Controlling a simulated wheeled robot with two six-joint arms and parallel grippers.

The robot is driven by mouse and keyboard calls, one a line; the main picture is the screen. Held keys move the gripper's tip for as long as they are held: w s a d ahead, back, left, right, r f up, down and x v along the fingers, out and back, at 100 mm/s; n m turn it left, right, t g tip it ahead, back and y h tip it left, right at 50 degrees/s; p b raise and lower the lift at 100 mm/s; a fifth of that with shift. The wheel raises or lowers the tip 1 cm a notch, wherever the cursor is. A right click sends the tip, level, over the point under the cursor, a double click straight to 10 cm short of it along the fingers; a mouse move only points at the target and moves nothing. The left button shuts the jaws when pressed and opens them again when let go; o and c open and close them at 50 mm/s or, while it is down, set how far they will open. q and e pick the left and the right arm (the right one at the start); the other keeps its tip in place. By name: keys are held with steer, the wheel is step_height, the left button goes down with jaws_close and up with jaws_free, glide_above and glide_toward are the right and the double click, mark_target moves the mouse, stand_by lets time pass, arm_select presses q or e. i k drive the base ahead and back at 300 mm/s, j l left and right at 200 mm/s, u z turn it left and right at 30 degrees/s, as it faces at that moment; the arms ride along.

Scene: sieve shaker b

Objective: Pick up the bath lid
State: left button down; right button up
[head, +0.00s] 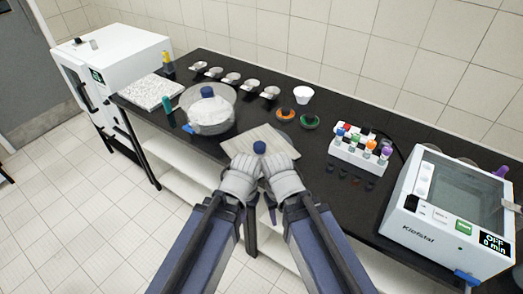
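A flat, pale, wood-toned plate (280,138) lies at the front edge of the dark bench, with a blue knob (260,147) standing on it; it looks like the bath lid. The white bath (440,225), with a clear window over its basin, stands at the right end. My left gripper (244,163) and my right gripper (272,163) are side by side at the plate's near edge, just below the knob. Their fingertips overlap the plate in the picture. Whether they touch the plate or knob, or are closed, cannot be told.
A clear round vessel with a blue knob (208,112) stands left of the plate. A rack of colored-capped bottles (360,150) stands between plate and bath. Several small metal dishes (231,78) line the back. A white cabinet (115,65) stands at far left.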

mark_target(263, 142)
steer(key=z, duration=1.8)
steer(key=u, duration=1.65)
steer(key=i+j+u, duration=0.15)
steer(key=i, duration=0.55)
steer(key=l, duration=0.1)
